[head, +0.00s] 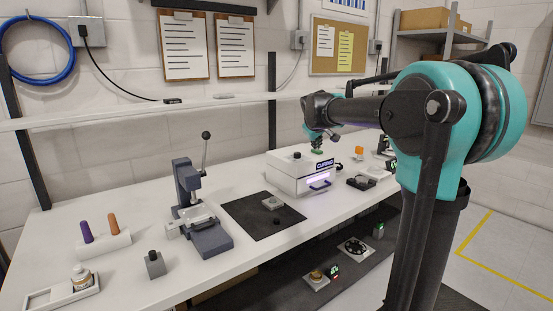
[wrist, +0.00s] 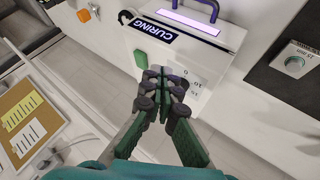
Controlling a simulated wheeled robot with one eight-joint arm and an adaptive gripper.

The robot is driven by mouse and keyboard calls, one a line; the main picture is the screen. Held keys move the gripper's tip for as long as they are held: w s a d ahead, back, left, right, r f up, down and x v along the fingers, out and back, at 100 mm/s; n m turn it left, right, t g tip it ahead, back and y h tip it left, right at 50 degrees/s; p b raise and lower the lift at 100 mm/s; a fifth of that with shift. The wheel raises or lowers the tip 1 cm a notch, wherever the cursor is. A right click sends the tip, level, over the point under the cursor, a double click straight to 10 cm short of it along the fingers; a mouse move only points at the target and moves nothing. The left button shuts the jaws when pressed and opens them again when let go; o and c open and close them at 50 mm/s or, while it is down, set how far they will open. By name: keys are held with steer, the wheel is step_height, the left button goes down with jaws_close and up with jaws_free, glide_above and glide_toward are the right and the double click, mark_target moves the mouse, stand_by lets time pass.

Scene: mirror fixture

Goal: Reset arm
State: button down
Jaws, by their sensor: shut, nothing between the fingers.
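My arm reaches from the right of the head view over the bench, with my gripper (head: 317,148) at its end, seen small and partly dark. It appears over the white box labelled CURING (head: 302,178); the gap between them is hard to judge. In the wrist view my gripper (wrist: 165,78) has its dark fingers with green pads drawn together at the tips, with nothing held. The CURING box (wrist: 200,50) lies beyond the fingertips there, with its purple handle, lit strip and a green patch (wrist: 140,58) on its side.
The white bench (head: 125,265) carries a lever press (head: 205,215), a black mat (head: 245,222) with a small grey block, a rack (head: 105,243) with purple and orange pieces, and a tray (head: 65,292) with a bottle. A lower dark shelf (head: 285,290) holds small devices.

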steer(key=s+d+f+m+g+y, duration=0.1)
steer(key=s+d+f+m+g, duration=0.1)
steer(key=s+f, duration=1.3)
steer(key=s+d+f+m+g+y, duration=0.1)
steer(key=s+f+m, duration=0.3)
steer(key=s+f, duration=1.2)
steer(key=s+g, duration=0.1)
steer(key=s, duration=0.7)
steer(key=shift+s+d+f+g, duration=0.3)
steer(key=shift+s+d, duration=0.05)
steer(key=shift+d, duration=0.05)
